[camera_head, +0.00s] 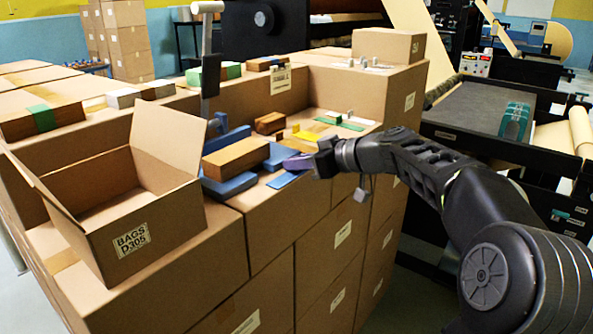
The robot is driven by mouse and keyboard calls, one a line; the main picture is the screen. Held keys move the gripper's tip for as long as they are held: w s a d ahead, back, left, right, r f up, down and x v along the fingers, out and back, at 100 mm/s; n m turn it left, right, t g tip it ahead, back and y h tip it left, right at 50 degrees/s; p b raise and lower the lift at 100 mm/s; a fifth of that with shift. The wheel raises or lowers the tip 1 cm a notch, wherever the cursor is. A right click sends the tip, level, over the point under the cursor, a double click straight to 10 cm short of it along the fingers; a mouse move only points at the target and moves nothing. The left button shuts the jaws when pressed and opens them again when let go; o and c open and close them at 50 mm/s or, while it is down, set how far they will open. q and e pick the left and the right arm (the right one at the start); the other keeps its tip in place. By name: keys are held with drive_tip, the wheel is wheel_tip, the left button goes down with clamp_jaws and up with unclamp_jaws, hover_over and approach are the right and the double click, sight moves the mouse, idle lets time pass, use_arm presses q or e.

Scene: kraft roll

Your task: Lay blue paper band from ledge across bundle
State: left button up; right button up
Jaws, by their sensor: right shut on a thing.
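My right gripper (322,165) reaches in from the right over the front ledge of the carton stack. It is shut on a small purple-blue piece (298,162) that shows at its left side; the fingers partly hide the grip. A flat light-blue strip (284,179), which looks like paper, lies on the ledge just below and left of the gripper. A brown block bundle (236,157) lies to the left, resting on a blue block (228,186). Another blue block (280,156) lies between bundle and gripper. My left gripper is out of view.
An open carton (118,242) marked BAGS D305 stands at the left front. An upright post (209,80) rises behind the bundle. Yellow pieces (305,135) and green strips (340,124) lie farther back on the ledge. A dark machine bench (485,110) stands at the right.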

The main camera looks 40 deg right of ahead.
clamp_jaws()
wheel_tip(320, 180, up, 18)
drive_tip(key=p, duration=0.1)
drive_tip(key=shift+p, duration=0.35)
idle(0.9)
